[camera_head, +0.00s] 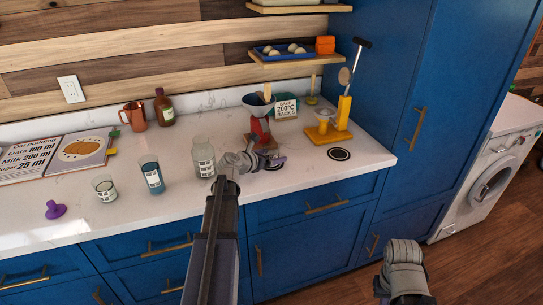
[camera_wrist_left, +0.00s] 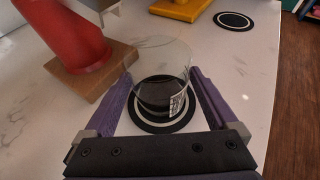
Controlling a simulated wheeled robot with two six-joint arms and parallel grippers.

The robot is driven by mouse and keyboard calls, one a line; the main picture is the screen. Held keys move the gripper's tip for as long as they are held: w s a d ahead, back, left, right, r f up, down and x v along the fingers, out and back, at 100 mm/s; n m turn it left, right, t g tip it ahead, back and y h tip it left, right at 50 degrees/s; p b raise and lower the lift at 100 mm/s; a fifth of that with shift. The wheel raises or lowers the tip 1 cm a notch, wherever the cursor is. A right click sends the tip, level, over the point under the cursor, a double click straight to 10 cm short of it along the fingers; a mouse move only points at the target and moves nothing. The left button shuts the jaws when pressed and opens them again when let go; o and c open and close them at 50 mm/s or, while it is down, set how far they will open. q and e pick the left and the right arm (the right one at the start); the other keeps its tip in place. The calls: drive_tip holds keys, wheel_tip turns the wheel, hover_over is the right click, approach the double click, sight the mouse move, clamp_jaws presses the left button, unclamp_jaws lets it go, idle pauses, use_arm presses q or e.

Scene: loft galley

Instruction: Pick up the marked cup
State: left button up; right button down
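A clear glass cup (camera_wrist_left: 158,75) with dark contents and a small printed label stands upright on a round black mat with a white ring (camera_wrist_left: 150,124) in the left wrist view. My left gripper (camera_wrist_left: 162,74) is open, with its purple fingers on either side of the cup; I cannot tell whether they touch it. In the head view my left gripper (camera_head: 273,161) is over the counter and largely hides that cup. Two other labelled glasses, one pale (camera_head: 105,189) and one blue (camera_head: 153,177), stand further left. My right gripper is not in view; only part of that arm shows.
A red stand with a funnel (camera_head: 260,130) on a wooden base is close to my left gripper; its base shows in the left wrist view (camera_wrist_left: 92,82). A yellow stand (camera_head: 328,133) and an empty round mat (camera_head: 339,154) are right.

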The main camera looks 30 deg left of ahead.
use_arm(q)
drive_tip(key=c, duration=1.2)
drive_tip(key=shift+r, duration=0.1)
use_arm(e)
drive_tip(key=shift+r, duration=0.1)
